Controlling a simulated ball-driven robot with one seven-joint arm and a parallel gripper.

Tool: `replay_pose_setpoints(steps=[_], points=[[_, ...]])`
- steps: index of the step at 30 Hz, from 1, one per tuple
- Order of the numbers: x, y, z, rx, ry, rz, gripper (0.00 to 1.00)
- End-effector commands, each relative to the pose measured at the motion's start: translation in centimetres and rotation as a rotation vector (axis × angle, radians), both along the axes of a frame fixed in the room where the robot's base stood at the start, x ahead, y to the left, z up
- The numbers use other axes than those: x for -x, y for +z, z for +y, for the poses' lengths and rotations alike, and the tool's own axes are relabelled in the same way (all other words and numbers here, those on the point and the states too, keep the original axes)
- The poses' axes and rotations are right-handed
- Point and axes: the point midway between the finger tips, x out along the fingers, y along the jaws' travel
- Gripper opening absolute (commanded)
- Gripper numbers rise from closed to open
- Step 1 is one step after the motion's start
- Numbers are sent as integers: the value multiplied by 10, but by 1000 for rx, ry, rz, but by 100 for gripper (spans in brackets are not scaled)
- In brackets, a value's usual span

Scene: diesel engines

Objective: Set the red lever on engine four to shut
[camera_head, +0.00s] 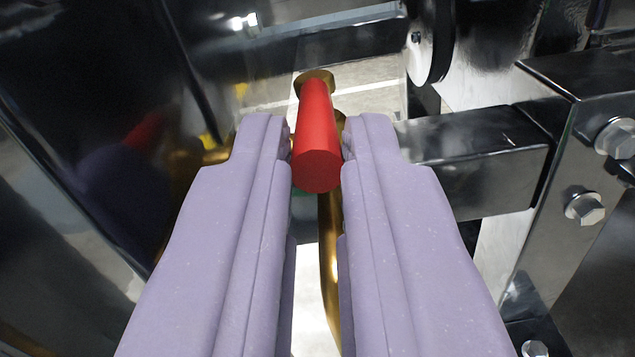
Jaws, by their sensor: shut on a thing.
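The red lever (316,140) is a short red cylinder near the top middle of the view, its round end facing me. Its far end meets a brass-coloured fitting (314,76). My gripper (317,150) has a pale purple finger on each side of the lever and is shut on it. A brass pipe (329,250) runs down below the lever, seen between the fingers. No number or open/shut mark shows, so I cannot tell the engine or the lever's setting.
A glossy dark panel (80,80) on the left mirrors the lever and a finger. A black square beam (470,150) and a bracket with several bolts (585,208) stand close on the right. A round black disc (428,40) is at the top right.

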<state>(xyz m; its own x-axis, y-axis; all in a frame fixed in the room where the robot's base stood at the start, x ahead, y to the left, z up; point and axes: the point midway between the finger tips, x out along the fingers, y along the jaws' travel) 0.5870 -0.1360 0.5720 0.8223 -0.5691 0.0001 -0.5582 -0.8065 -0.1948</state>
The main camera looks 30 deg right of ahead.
Motion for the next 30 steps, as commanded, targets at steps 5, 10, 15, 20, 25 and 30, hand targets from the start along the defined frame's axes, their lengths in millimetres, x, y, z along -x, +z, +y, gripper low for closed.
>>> replay_pose_setpoints(steps=[5, 10, 15, 20, 25, 30], points=[[-1, 1, 0, 0, 3, -2, 31], [0, 0, 0, 0, 3, -1, 40], [0, 0, 0, -1, 4, 0, 40], [0, 0, 0, -1, 4, 0, 40], [1, 0, -3, 0, 35, 0, 40], [6, 1, -15, 2, 183, -2, 40]])
